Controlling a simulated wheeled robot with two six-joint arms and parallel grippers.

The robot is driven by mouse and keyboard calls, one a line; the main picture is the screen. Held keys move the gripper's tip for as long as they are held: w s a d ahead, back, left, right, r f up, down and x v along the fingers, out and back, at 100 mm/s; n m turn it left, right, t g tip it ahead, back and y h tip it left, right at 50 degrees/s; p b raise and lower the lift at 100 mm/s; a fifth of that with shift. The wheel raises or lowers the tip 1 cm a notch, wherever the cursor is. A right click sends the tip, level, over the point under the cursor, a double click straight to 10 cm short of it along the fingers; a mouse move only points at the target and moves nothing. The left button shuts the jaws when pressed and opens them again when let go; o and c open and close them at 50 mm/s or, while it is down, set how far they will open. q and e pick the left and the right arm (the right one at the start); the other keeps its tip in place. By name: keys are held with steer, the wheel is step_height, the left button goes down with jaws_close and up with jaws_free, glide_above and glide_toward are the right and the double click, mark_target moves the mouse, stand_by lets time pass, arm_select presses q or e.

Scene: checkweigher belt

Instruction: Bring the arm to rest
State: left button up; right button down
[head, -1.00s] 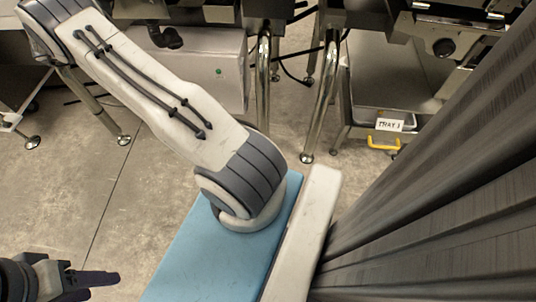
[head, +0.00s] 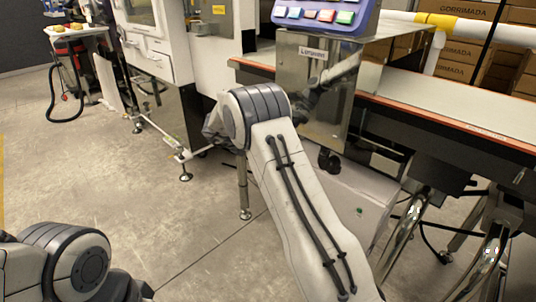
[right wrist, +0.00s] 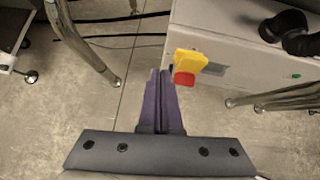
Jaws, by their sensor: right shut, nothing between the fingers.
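My right gripper (right wrist: 157,105) shows in the right wrist view with its two purple fingers together and nothing between them. It points down over the bare concrete floor, beside a pale cabinet. In the head view my right arm (head: 300,200) rises from the bottom right to its elbow (head: 250,110) in the middle. Its gripper cannot be made out there, hidden behind the elbow. My left arm (head: 75,262) shows only as rounded links at the bottom left; its gripper is out of view.
A steel checkweigher housing (head: 312,95) with a coloured button panel (head: 318,15) stands behind the elbow. A belt (head: 450,105) runs right. A red-and-yellow switch (right wrist: 187,66) sits on the cabinet (right wrist: 240,60), right of the fingers. Metal legs (right wrist: 85,40) stand left. Floor (head: 150,200) is clear left.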

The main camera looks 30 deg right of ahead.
steer(key=a+r+n+t+y, duration=0.4)
steer(key=a+r+n+t, duration=0.3)
steer(key=n, duration=1.5)
steer(key=s+a+f+n+g+y, duration=0.1)
steer(key=s+a+f+n+g, duration=0.15)
steer(key=s+n, duration=0.75)
steer(key=s+a+f+n+g+y, duration=0.2)
steer(key=s+a+n+g, duration=0.15)
steer(key=s+n, duration=0.65)
steer(key=s+a+f+n+g+y, duration=0.15)
steer(key=s+a+n, duration=0.25)
steer(key=s+n, duration=0.6)
steer(key=s+a+r+n+g, duration=0.2)
steer(key=s+a, duration=0.4)
steer(key=s, duration=0.1)
steer(key=s+a+r+n+g, duration=0.1)
steer(key=s+a+r+n, duration=0.2)
steer(key=s+a, duration=0.4)
step_height(320, 180, up, 32)
steer(key=p, duration=3.2)
steer(key=shift+s+d+y, duration=0.3)
steer(key=shift+d+y, duration=0.05)
